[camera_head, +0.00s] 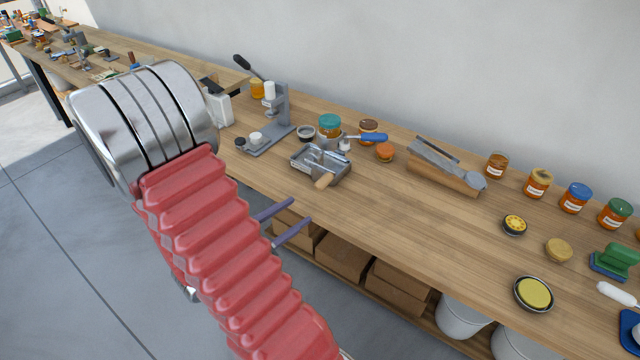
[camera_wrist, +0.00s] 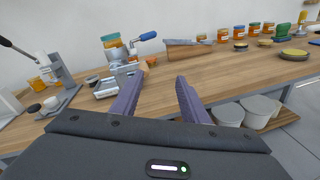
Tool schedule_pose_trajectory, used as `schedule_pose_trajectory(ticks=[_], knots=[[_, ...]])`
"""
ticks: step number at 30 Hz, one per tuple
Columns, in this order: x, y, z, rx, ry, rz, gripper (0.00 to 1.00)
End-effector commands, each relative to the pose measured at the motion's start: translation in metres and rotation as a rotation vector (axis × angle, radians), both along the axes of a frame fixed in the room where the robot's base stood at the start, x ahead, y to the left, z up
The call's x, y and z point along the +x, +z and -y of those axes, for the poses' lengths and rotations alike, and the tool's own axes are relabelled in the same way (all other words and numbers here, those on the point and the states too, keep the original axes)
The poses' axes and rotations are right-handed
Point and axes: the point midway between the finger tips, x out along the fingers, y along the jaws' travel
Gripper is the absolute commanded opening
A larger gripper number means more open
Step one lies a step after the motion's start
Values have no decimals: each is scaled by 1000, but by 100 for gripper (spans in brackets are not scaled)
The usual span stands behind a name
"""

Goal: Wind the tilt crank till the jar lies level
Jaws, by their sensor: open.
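A honey jar with a teal lid (camera_head: 330,125) stands at the back of a small grey metal tilt stand (camera_head: 318,160) on the bench. The jar also shows in the wrist view (camera_wrist: 112,42), lid uppermost and not lying level; its exact tilt is hard to tell. A wooden knob (camera_head: 323,180) sticks out at the stand's front, seemingly the crank handle. A blue-handled lever (camera_head: 374,137) reaches right from beside the jar. My gripper (camera_head: 299,211) is open and empty, in front of the bench edge and apart from the stand. It also shows in the wrist view (camera_wrist: 158,77).
A grey press (camera_head: 278,105) with a black-knobbed lever stands left of the stand. An orange pot (camera_head: 385,152) and a wooden block with a grey tool (camera_head: 445,170) lie to the right. Further right are several jars. Boxes (camera_head: 345,255) and white buckets (camera_head: 462,312) sit below the bench.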

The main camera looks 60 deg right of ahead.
Motion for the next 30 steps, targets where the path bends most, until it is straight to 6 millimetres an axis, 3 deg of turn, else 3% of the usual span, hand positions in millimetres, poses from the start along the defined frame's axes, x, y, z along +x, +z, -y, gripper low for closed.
schedule_pose_trajectory(ticks=[9, 23, 30], knots=[[19, -30, 17, -45, 145, -149, 41], [21, -31, 19, -48, 157, -155, 41], [19, -31, 31, -47, 154, -155, 41]])
